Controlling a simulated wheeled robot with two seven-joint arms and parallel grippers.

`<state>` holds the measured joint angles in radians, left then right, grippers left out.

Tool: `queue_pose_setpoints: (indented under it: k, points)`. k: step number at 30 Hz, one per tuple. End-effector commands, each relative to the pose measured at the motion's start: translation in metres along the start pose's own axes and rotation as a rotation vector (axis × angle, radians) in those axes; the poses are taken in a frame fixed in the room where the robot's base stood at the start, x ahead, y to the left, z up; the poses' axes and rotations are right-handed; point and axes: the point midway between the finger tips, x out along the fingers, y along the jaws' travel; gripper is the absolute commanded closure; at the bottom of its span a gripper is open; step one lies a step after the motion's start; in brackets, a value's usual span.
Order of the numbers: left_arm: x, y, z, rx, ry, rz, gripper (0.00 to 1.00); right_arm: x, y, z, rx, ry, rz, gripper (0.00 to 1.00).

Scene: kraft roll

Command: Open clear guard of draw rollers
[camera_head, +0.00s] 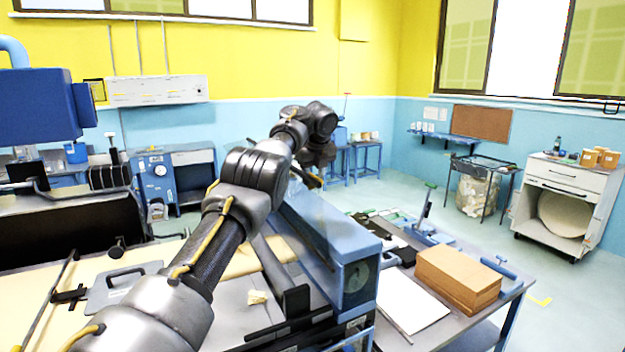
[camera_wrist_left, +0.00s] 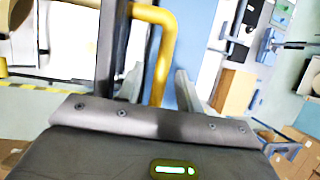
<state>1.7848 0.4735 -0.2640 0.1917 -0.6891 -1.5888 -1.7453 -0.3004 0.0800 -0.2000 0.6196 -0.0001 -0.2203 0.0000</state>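The draw roller unit (camera_head: 347,250) is a long blue housing at the middle of the head view. A pale see-through panel, which looks like the clear guard (camera_head: 322,222), lies along its top; its exact edges are hard to make out. My left arm reaches across from the lower left, and my left gripper (camera_head: 314,174) is at the far end of the housing, mostly hidden behind the wrist. In the left wrist view, a bent yellow bar (camera_wrist_left: 168,45) passes between the spread fingers of my left gripper (camera_wrist_left: 153,90). I cannot tell whether they touch it. My right gripper is out of view.
A table to the right holds a brown stack (camera_head: 459,278), white sheets (camera_head: 412,305) and blue clamp-like tools. A grey plate with a handle (camera_head: 120,287) lies at the lower left. A white cabinet (camera_head: 568,205) stands far right. Floor between is free.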

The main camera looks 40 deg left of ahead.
Motion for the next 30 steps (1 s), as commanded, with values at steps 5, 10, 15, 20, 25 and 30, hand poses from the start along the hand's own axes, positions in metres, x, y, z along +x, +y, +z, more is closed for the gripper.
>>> queue_pose_setpoints:
  k: [5, 10, 15, 20, 25, 30]
  points:
    - [-0.033, -0.001, -0.001, 0.000, -0.002, -0.005, 0.64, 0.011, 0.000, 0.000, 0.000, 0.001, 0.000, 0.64]
    - [-0.067, 0.000, 0.001, -0.001, -0.001, -0.003, 0.64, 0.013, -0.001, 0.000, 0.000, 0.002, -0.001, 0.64]
    - [-0.089, 0.001, 0.001, 0.000, 0.000, -0.001, 0.64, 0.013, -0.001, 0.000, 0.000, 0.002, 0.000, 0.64]
    - [-0.096, 0.001, 0.001, -0.001, 0.000, 0.000, 0.64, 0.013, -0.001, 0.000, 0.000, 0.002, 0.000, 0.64]
    - [-0.097, 0.001, 0.001, -0.001, 0.000, 0.000, 0.64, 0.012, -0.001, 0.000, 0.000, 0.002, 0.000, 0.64]
    - [-0.097, 0.001, 0.001, -0.001, 0.000, 0.000, 0.64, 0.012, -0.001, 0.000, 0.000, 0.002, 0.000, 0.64]
